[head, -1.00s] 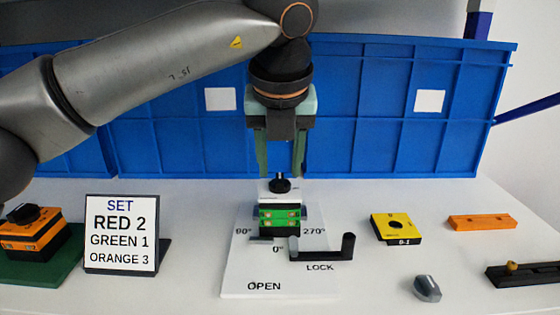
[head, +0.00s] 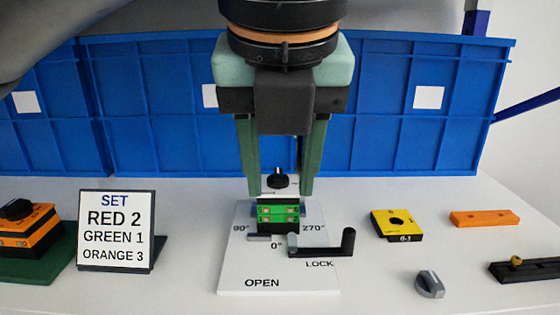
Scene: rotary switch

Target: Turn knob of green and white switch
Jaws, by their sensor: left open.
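The green and white switch (head: 278,213) stands on a white plate (head: 262,270) marked OPEN, LOCK, 90°, 0° and 270°. Its black knob (head: 278,181) is on top, with a pale pointer mark toward the back. My left gripper (head: 280,190) points down with its green fingers apart, one on each side of the knob in the picture. Gaps show between the fingers and the knob, so it holds nothing. Whether the fingers are level with the knob in depth is hard to tell. My right gripper is not in view.
A black lever (head: 322,249) lies at the plate's right side. A sign (head: 116,230) and an orange switch (head: 28,228) stand at left. Blue bins (head: 400,120) line the back.

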